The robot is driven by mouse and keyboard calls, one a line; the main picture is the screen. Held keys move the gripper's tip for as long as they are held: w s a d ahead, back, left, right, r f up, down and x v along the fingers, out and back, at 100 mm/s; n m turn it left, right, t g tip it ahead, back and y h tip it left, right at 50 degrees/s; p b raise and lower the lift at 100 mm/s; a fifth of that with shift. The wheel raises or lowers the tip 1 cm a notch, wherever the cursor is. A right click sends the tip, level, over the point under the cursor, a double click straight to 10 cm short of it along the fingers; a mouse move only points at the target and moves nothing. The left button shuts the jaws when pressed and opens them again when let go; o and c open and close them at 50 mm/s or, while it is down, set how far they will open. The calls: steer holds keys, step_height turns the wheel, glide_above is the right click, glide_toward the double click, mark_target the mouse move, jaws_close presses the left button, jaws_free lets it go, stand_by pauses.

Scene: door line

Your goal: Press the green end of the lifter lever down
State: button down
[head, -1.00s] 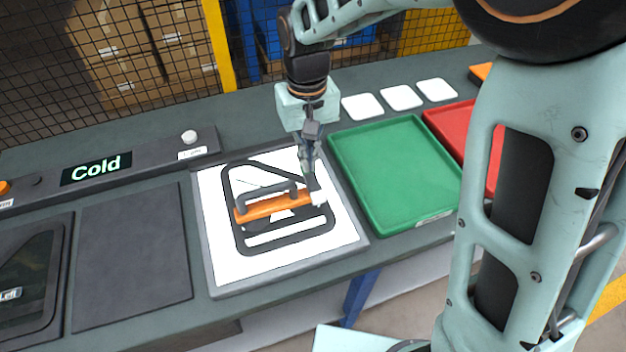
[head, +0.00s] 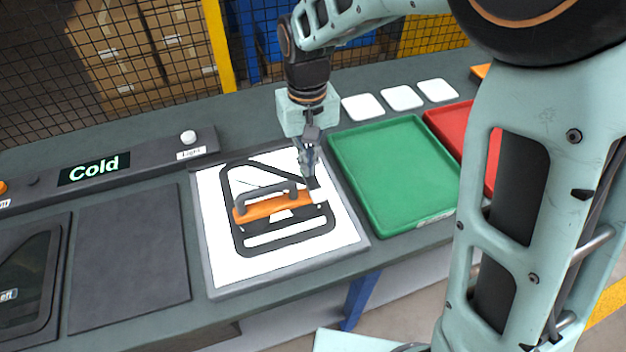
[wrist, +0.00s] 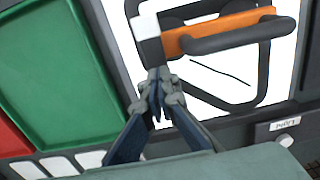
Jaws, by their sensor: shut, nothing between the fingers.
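The lifter (head: 262,208) is an orange bar with a dark arched handle. It lies on a dark door-shaped frame (head: 240,245) on a white lit panel (head: 215,265). A whitish block (wrist: 146,25) is at the bar's end nearest my gripper. No green end of a lever can be made out in either view. My gripper (head: 314,184) is shut and empty, pointing down by that end of the bar. In the wrist view its fingertips (wrist: 157,80) appear beside the block; I cannot tell whether they touch anything.
A green tray (head: 395,175) lies right of the panel, with a red tray (head: 452,120) beyond it. A dark flat plate (head: 130,255) and a "Cold" display (head: 95,168) are at left.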

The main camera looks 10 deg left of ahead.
steer(key=shift+r+p, duration=2.7)
steer(key=shift+r, duration=0.75)
